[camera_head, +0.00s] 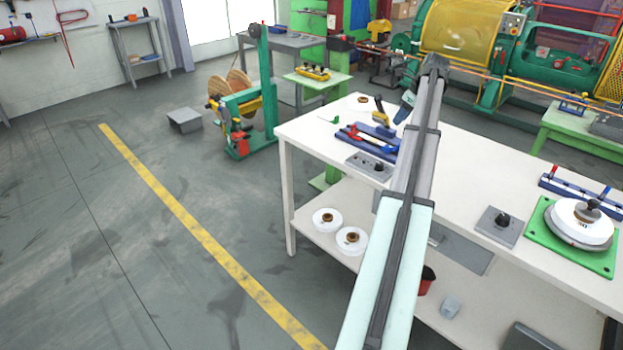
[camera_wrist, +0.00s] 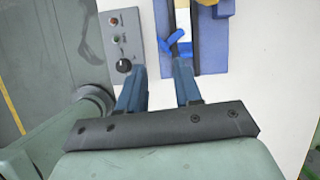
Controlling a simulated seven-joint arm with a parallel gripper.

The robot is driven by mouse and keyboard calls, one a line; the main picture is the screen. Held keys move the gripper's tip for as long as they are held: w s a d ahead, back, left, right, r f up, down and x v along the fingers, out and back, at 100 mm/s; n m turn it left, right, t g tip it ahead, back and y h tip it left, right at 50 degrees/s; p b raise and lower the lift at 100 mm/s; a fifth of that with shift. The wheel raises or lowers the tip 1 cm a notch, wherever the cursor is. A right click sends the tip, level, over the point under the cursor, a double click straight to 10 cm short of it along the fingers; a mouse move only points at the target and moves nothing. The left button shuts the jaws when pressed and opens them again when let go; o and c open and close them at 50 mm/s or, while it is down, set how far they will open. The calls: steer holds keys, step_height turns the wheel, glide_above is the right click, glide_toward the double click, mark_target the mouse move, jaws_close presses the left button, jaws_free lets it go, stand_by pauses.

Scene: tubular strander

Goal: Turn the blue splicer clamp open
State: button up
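In the wrist view the blue splicer clamp (camera_wrist: 178,45) is a small blue lever on a blue splicer base (camera_wrist: 212,50). A pale strip runs through the splicer above it. In the head view the blue splicer (camera_head: 366,146), with red parts, lies on the white table. My arm covers its right side and hides my gripper there.
A grey control box (camera_wrist: 122,38) with a black knob is close to the left finger; it also shows in the head view (camera_head: 371,167). Another blue splicer (camera_head: 577,193) and a green plate with white discs (camera_head: 582,225) are on the table at right.

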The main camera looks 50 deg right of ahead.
steer(key=w+a+f+n, duration=0.3)
steer(key=w+a, duration=0.1)
steer(key=w, duration=0.3)
steer(key=w+a+f+n, duration=0.3)
steer(key=w+a+f, duration=0.1)
steer(key=w+a, duration=0.15)
steer(key=w+a+f+n+g, duration=0.1)
steer(key=w+a+f+n, duration=0.1)
steer(key=a+f, duration=0.5)
steer(key=w+a+f+n+g+y, duration=0.1)
steer(key=w+a+f+n, duration=0.2)
steer(key=a+f, duration=0.4)
steer(key=shift+w+f, duration=0.9)
steer(key=shift+f, duration=0.45)
